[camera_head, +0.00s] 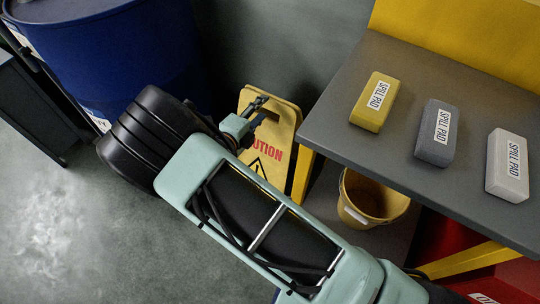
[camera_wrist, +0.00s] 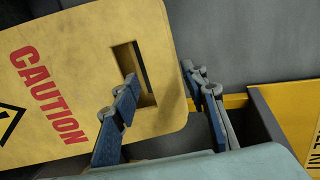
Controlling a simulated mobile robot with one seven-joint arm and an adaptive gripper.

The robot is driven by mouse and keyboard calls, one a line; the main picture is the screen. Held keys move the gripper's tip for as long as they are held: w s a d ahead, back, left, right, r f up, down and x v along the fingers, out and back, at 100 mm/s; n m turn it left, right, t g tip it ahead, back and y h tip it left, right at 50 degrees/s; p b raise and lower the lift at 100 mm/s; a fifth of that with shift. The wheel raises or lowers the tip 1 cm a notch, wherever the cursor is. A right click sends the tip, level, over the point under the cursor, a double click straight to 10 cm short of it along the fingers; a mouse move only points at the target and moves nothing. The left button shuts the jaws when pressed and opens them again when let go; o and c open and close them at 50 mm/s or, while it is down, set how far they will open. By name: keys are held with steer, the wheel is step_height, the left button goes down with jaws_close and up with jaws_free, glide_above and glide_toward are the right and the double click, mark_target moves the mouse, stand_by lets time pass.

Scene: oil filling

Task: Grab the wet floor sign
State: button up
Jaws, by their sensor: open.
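The yellow wet floor sign (camera_head: 279,141) stands upright beside the workbench, partly hidden behind my arm in the head view. In the wrist view the sign (camera_wrist: 85,50) fills the left side, with red CAUTION lettering and a rectangular handle slot (camera_wrist: 146,90) near its edge. My gripper (camera_wrist: 160,76) is open and empty. One blue finger overlaps the slot in the picture and the other is just past the sign's right edge. I cannot tell whether either finger touches the sign. In the head view my gripper (camera_head: 258,110) is at the sign's upper part.
A blue drum (camera_head: 120,50) stands left of the sign. The grey workbench (camera_head: 400,55) at right holds yellow, grey and white spill pads. A yellow bucket (camera_head: 365,200) is below the bench, near my arm. Open floor (camera_head: 60,230) lies at lower left.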

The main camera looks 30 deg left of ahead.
mark_target(267, 103)
steer(key=b+x, duration=0.2)
steer(key=x, duration=0.3)
steer(key=shift+d+r, duration=0.1)
jaws_close()
steer(key=shift+w+r, duration=0.1)
steer(key=shift+r, duration=0.05)
